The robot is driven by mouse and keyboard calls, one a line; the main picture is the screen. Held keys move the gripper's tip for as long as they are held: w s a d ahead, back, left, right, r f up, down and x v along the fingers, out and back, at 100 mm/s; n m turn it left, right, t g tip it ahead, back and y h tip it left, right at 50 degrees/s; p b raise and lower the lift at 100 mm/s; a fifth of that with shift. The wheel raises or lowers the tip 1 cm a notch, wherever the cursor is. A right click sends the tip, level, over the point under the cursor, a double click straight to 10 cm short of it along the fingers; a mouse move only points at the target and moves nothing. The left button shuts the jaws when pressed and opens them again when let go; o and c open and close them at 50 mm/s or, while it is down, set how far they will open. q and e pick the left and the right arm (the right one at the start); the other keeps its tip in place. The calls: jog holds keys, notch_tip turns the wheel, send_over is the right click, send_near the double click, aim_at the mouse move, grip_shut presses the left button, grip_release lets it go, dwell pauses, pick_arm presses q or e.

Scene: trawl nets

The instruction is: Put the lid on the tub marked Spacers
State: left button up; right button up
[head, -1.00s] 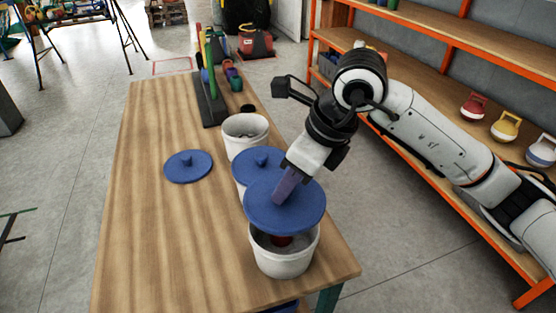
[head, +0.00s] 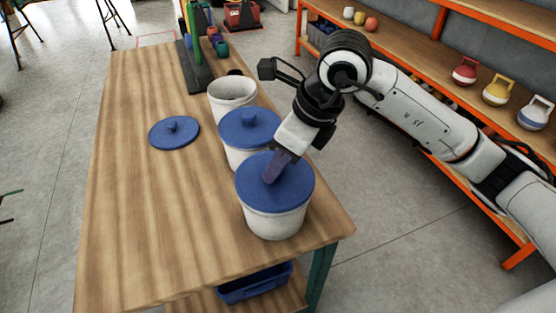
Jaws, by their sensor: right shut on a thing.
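The nearest white tub (head: 274,224) stands upright near the front right of the wooden table. A blue lid (head: 292,190) sits level over its mouth and hides its contents; I cannot tell whether it is fully seated. My right gripper (head: 273,172) is shut on this lid at its middle, hiding the knob. Behind it stands a second white tub (head: 234,155) with a blue lid (head: 247,126) on it. Farther back is an open white tub (head: 232,101). Another blue lid (head: 174,132) lies on the table to the left. No marking on any tub is readable. My left gripper is not in view.
A dark rack (head: 195,70) with coloured upright pieces stands at the table's back. The left and front of the wooden table (head: 150,220) are clear. An orange-framed shelf (head: 420,65) stands to the right. A blue bin (head: 255,282) sits under the table.

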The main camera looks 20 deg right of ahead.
dwell(0.5)
dwell(0.6)
jog(key=shift+f+b, duration=0.15)
jog(key=shift+b, duration=0.7)
dwell(1.2)
dwell(0.4)
jog(key=o, duration=1.6)
jog(key=shift+r+p, duration=2.15)
jog(key=shift+r, duration=1.4)
